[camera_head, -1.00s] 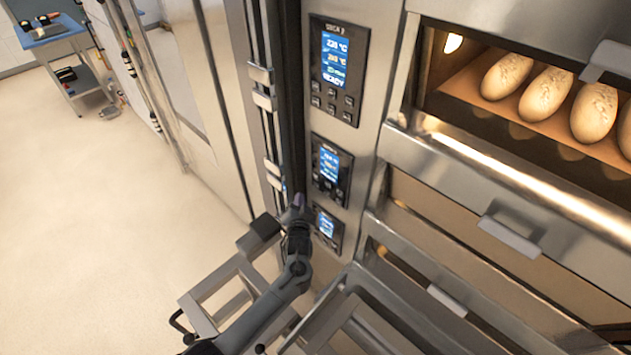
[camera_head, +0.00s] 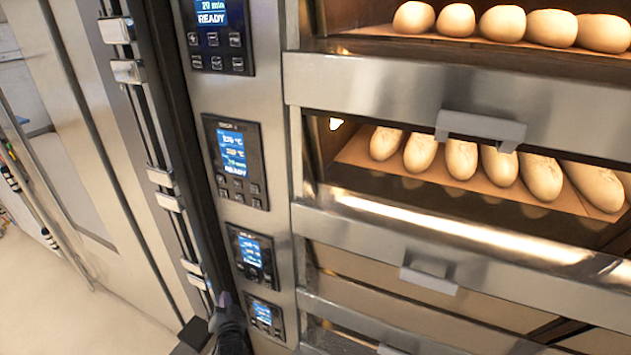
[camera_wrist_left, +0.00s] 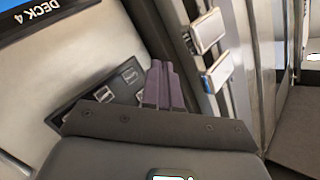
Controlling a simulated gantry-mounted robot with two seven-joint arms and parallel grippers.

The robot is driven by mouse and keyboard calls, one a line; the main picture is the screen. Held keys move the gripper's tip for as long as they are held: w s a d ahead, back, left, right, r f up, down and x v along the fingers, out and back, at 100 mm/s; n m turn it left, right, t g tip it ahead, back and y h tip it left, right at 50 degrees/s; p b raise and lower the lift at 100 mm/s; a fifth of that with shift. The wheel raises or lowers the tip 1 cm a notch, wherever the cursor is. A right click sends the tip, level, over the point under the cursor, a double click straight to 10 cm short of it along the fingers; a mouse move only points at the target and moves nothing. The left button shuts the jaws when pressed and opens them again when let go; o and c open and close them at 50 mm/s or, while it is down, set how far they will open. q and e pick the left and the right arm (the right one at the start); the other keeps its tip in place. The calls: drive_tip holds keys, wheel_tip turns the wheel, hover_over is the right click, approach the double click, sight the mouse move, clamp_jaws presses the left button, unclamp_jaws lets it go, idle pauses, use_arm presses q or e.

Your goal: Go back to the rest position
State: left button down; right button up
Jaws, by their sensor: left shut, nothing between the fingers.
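My left gripper (camera_head: 226,299) shows at the bottom of the head view, with its purple fingertips pointing up beside the lowest control panel (camera_head: 264,316). In the left wrist view its purple fingers (camera_wrist_left: 163,86) are together, with nothing between them. Behind them is a dark keypad (camera_wrist_left: 115,92) on the steel oven front, under a label reading DECK 4. Whether the fingers touch the oven front, I cannot tell. My right gripper is in neither view.
The deck ovens fill the right side, with loaves on the upper deck (camera_head: 500,22) and the deck below (camera_head: 461,158). Door handles (camera_head: 477,129) stick out. A dark vertical channel with metal brackets (camera_head: 160,177) runs left of the panels. Pale floor (camera_head: 105,320) is open at lower left.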

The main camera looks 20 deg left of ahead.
use_arm(q)
drive_tip(key=s+f+m+g, duration=0.1)
drive_tip(key=s+f, duration=0.5)
drive_tip(key=f, duration=0.2)
drive_tip(key=s+d+f+m+g+h, duration=0.1)
drive_tip(key=s+d+h, duration=0.2)
drive_tip(key=s+d, duration=0.35)
drive_tip(key=s+d+g+h, duration=0.1)
drive_tip(key=s+d+h, duration=0.2)
drive_tip(key=s, duration=0.7)
drive_tip(key=s+d+r+g+h+p, duration=0.1)
drive_tip(key=s+d+r+g+h, duration=0.15)
drive_tip(key=s+d+r, duration=0.35)
drive_tip(key=s+d+r+g+h, duration=0.1)
drive_tip(key=s+d+r+g, duration=0.25)
drive_tip(key=s+r, duration=0.4)
wheel_tip(320, 180, up, 21)
drive_tip(key=p, duration=2.1)
drive_tip(key=shift+a+g+p, duration=0.2)
drive_tip(key=shift+g+p, duration=0.1)
drive_tip(key=shift+p, duration=0.1)
